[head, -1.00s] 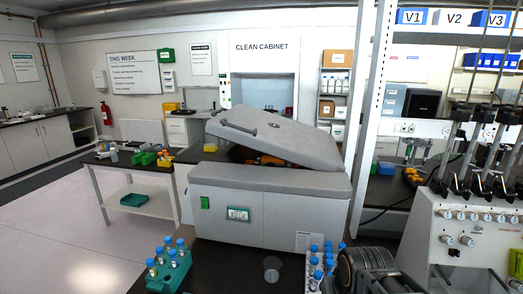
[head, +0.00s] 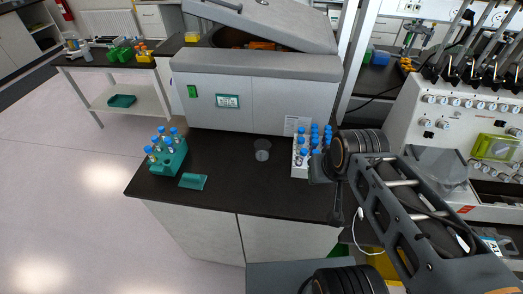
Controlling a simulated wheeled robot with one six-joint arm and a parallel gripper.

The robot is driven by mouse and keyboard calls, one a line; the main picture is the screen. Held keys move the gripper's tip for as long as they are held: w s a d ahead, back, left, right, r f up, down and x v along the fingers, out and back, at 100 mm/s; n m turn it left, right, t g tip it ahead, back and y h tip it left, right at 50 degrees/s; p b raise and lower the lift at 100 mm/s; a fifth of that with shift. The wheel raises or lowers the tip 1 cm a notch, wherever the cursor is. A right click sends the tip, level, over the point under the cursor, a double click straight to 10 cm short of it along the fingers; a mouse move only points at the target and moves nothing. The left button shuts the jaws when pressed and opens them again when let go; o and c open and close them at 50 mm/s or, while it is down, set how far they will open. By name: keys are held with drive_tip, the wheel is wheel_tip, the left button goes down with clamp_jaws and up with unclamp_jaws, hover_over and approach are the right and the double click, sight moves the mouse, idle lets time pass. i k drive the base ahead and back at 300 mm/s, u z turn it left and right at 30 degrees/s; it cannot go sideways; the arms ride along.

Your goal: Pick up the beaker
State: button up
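The beaker (head: 262,150), a small clear, greyish cup, stands upright on the black bench top (head: 225,160) in the head view. It is in front of the big grey machine, between a green tube rack and a white tube rack. My arm reaches in from the right. Its dark end, with my gripper (head: 336,207), is at the bench's right side, to the right of the beaker and apart from it. The fingers are small and dark here, and I cannot make out whether they are open or shut.
A green rack (head: 168,163) with blue-capped tubes stands left, with a flat green piece (head: 193,181) beside it. A white rack (head: 300,170) of blue-capped tubes stands close right of the beaker, partly behind my arm. The grey machine (head: 260,70) has its lid raised. The front middle bench is clear.

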sight(263, 146)
drive_tip(key=k, duration=1.25)
drive_tip(key=u, duration=1.15)
drive_tip(key=i, duration=1.25)
drive_tip(key=z, duration=0.75)
drive_tip(key=i, duration=0.35)
drive_tip(key=z, duration=0.4)
